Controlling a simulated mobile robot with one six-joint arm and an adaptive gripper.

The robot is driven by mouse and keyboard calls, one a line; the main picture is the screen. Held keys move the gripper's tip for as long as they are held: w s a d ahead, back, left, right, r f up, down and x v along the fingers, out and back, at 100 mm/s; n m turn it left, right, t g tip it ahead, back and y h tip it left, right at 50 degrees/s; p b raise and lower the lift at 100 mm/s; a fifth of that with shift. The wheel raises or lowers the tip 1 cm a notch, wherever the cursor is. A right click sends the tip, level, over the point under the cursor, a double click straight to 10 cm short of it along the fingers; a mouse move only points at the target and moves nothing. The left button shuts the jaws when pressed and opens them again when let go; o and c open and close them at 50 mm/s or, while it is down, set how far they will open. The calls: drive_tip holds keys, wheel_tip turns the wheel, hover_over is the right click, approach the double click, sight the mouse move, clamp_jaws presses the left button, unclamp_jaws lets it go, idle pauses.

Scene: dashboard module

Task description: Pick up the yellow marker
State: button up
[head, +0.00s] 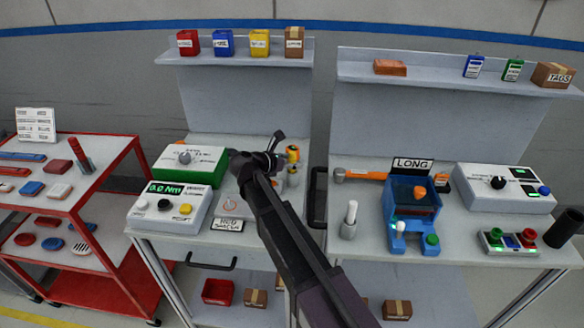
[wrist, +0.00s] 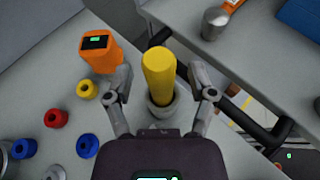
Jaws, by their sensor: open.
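The yellow marker (wrist: 158,72) stands in a round grey holder (wrist: 161,106) on the left bench, in the middle of the wrist view. My gripper (wrist: 162,76) is open, with one finger to the left of the marker and one to the right. Gaps show between both fingers and the marker, and I see no contact. In the head view, my arm hides part of this spot. A small yellow and orange patch (head: 292,153) shows just right of my gripper there, too small to separate clearly.
An orange device with a green display (wrist: 100,48) stands close to the left finger. Yellow (wrist: 86,89), red (wrist: 56,118) and blue (wrist: 88,145) round parts lie at the left. A hammer (wrist: 215,23) lies on the bench across the gap. A black handle (head: 318,197) is nearby.

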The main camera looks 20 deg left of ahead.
clamp_jaws()
idle(0.3)
drive_tip(key=shift+r, duration=0.15)
wheel_tip(320, 180, up, 10)
drive_tip(key=p, duration=1)
idle(0.5)
drive_tip(key=shift+s+f, duration=0.1)
drive_tip(key=shift+f, duration=0.1)
